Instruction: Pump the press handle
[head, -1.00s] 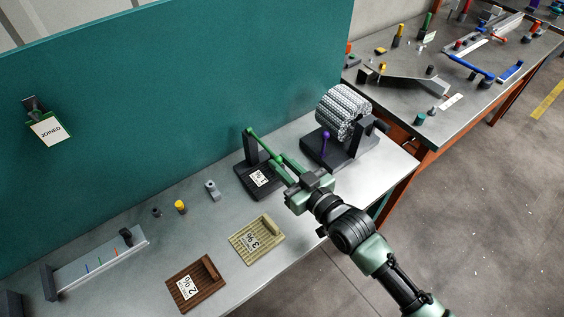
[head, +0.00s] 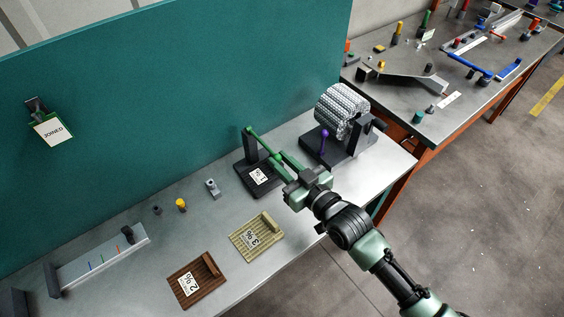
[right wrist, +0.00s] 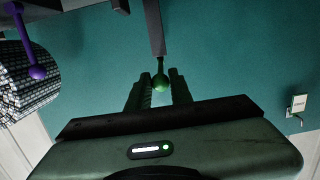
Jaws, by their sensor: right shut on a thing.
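The press (head: 262,187) stands on the bench with a dark base, a dark upright and a white label. Its green handle (head: 260,142) slopes down from the top of the upright toward my right gripper (head: 283,162). In the right wrist view the handle's green ball knob (right wrist: 160,82) sits between the two fingers of my right gripper (right wrist: 159,84), which is shut on it. A grey bar (right wrist: 154,28) runs up from the knob. The fingers partly hide the handle's end in the head view. My left gripper is not in view.
A patterned drum (head: 342,108) on a dark stand with a purple-knobbed lever (head: 323,136) is close to the right of the press. Tan (head: 243,246) and brown (head: 183,293) plates lie nearer the front. A teal panel (head: 180,110) rises behind the bench.

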